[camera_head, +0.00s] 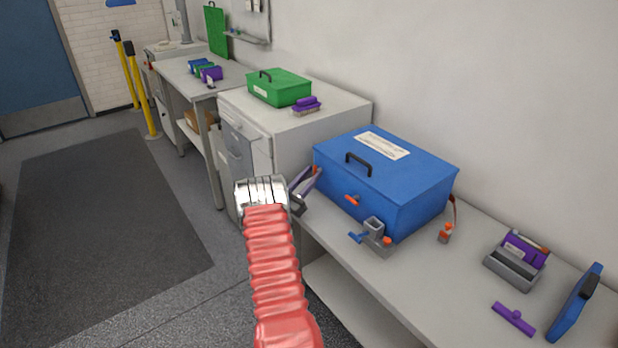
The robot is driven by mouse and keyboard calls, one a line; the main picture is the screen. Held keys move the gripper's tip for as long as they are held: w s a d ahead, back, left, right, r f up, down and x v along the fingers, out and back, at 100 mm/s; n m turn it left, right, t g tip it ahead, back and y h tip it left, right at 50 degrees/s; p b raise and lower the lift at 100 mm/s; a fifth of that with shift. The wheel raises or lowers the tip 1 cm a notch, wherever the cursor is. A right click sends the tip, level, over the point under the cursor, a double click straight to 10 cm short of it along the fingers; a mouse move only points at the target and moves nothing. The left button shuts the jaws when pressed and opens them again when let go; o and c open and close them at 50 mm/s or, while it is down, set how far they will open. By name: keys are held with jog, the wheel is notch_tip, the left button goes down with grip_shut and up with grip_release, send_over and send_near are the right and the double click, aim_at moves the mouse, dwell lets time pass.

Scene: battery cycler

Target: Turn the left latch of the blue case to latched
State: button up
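The blue case (420,207) stands closed on the bench, with a black handle and a white label on its lid. An orange latch piece (352,199) shows on the middle of its front face. Another small orange piece (317,170) shows at the front's left end, partly behind dark grey and purple parts. I cannot tell which piece is the left latch, or its setting. My red ribbed arm ends in a silver wrist left of the case. The dark parts beside it seem to be my gripper (304,189), close to the case's left front; its opening is unclear.
A grey bracket with a blue lever (375,236) stands before the case's front right. A grey holder (512,270), purple tool (514,318) and blue panel (575,303) lie to the right. A green case (279,88) sits on the cabinet behind.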

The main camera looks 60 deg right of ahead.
jog(key=v, duration=1.3)
jog(key=shift+w+a, duration=0.2)
jog(key=shift+a, duration=0.15)
jog(key=shift+f, duration=0.1)
